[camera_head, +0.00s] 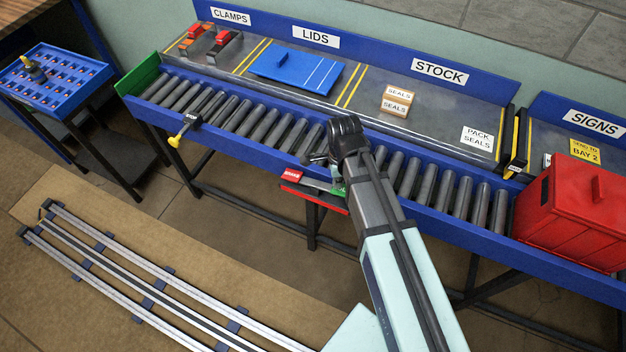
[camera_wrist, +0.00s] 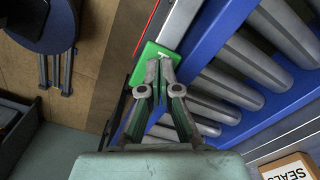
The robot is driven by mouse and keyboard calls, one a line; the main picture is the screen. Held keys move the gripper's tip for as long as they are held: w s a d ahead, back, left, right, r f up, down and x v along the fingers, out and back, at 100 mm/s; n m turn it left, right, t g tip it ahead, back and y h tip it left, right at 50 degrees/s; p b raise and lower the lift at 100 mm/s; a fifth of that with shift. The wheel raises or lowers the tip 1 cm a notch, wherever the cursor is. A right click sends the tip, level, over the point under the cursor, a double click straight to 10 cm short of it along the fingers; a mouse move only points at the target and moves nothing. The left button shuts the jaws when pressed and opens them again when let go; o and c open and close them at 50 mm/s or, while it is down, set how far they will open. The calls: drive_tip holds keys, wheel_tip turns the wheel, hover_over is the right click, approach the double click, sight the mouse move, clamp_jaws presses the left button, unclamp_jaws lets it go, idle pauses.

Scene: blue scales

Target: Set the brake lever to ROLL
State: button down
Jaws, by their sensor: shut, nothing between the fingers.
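The brake panel hangs on the near side of the roller conveyor in the head view, with a red plate (camera_head: 291,175) at its left and a green plate (camera_head: 339,190) at its right. The lettering is too small to read for certain. My gripper (camera_head: 318,158) is low over this panel, partly hidden behind my wrist. In the wrist view my gripper (camera_wrist: 163,66) is shut and empty, its fingertips over or against the green plate (camera_wrist: 150,50). I cannot make out the brake lever; my gripper may hide it.
The roller conveyor (camera_head: 225,105) runs beside the panel, with a yellow-handled stop (camera_head: 180,137) at its left. A red crate (camera_head: 575,220) stands at the right end. Floor rails (camera_head: 140,280) lie in front.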

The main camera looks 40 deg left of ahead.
drive_tip(key=shift+f+b, duration=0.7)
drive_tip(key=shift+f, duration=0.7)
idle(0.6)
drive_tip(key=shift+r, duration=0.1)
drive_tip(key=shift+r+p, duration=2.35)
drive_tip(key=shift+r, duration=1.1)
